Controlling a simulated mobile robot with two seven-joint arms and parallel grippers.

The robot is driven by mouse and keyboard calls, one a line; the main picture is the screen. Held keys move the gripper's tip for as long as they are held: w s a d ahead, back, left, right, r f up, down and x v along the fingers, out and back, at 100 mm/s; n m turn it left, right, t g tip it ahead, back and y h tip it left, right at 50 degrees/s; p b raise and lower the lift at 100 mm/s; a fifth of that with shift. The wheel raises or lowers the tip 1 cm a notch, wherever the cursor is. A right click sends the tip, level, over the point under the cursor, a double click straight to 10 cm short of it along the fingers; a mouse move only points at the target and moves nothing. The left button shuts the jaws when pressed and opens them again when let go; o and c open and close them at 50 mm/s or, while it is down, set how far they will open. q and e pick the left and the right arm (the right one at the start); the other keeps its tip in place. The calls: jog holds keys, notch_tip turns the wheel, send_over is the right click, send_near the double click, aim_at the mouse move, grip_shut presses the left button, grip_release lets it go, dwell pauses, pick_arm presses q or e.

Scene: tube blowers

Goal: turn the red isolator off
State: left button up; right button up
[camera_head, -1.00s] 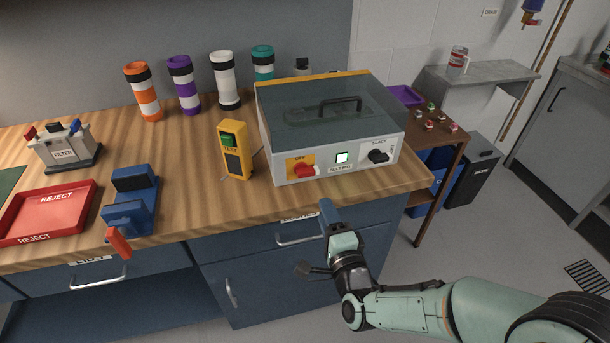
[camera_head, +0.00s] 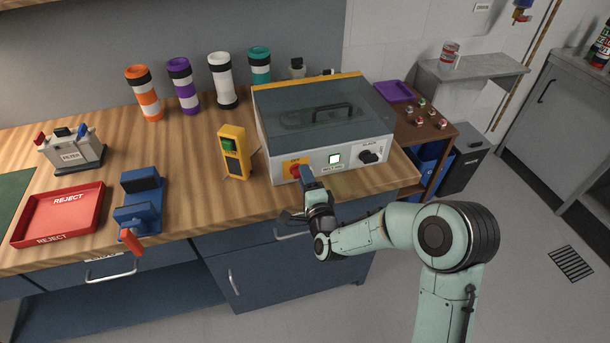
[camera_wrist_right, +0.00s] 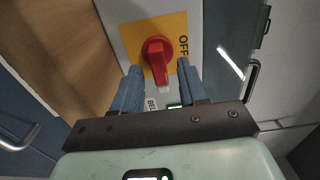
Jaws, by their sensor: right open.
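The red isolator (camera_head: 295,170) is a rotary knob on a yellow plate at the left of the grey box's front panel. In the right wrist view the red knob (camera_wrist_right: 158,60) shows whole, with the word OFF beside it on the yellow plate. My right gripper (camera_head: 307,176) is at the front of the panel, by the knob. In the wrist view its two blue fingers (camera_wrist_right: 157,82) are apart, one on each side of the knob's lower end. I cannot tell whether they touch it. My left gripper is not in view.
The grey box (camera_head: 340,158) has a clear lid with a black handle, a lit green button and a black knob (camera_head: 369,156). A yellow device (camera_head: 233,152) stands left of it. A blue fixture (camera_head: 140,200) and red reject tray (camera_head: 58,215) lie further left.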

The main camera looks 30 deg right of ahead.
jog(key=shift+w+d, duration=0.1)
jog(key=shift+w, duration=0.3)
grip_shut()
